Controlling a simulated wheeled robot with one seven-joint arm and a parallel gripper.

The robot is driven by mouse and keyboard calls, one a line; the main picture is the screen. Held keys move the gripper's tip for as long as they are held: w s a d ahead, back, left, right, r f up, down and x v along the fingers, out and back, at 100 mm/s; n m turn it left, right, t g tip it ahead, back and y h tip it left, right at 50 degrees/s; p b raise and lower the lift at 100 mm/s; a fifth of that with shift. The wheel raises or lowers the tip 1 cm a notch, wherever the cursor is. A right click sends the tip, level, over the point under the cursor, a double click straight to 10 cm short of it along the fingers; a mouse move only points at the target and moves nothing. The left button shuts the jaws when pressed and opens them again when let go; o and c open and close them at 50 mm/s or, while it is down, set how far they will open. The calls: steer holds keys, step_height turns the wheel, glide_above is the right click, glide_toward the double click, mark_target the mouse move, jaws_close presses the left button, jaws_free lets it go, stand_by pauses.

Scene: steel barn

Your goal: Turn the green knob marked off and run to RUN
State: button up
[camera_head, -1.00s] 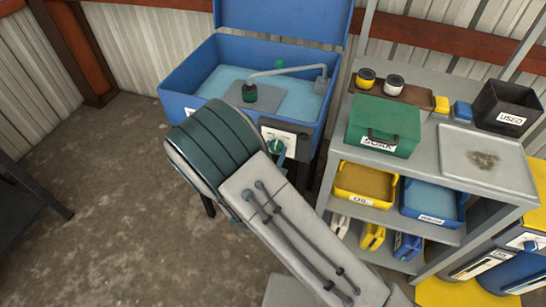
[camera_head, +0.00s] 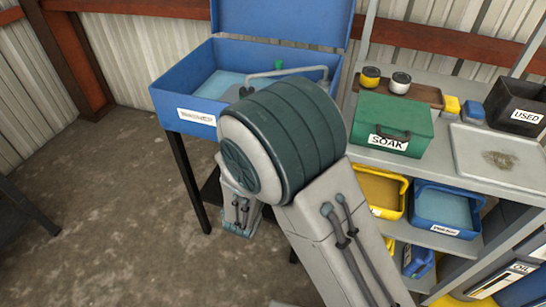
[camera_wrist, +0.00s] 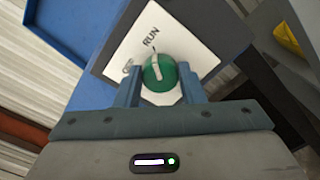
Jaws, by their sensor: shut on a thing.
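The green knob (camera_wrist: 160,74) sits on a white plate (camera_wrist: 122,42) in the wrist view. The plate reads RUN above the knob and has a second, partly hidden word, apparently OFF, to its left. The knob's white pointer bar stands nearly upright, its upper end towards RUN. My gripper (camera_wrist: 159,86) is shut on the knob, one finger on each side. In the head view my arm hides the knob, its plate and my gripper's fingers.
The blue parts washer (camera_head: 165,103) with its raised lid stands behind my arm. To the right is a grey shelf unit (camera_head: 420,165) with a green SOAK box (camera_head: 395,122), a dark USED bin (camera_head: 515,105) and a metal tray (camera_head: 463,155). Bare floor lies at the left.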

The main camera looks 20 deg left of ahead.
stand_by(0.4)
steer(key=o, duration=1)
steer(key=shift+s, duration=0.1)
steer(key=s, duration=0.9)
steer(key=s+a, duration=0.1)
steer(key=s, duration=0.3)
steer(key=shift+s+a+b, duration=0.1)
steer(key=shift+s+b, duration=0.25)
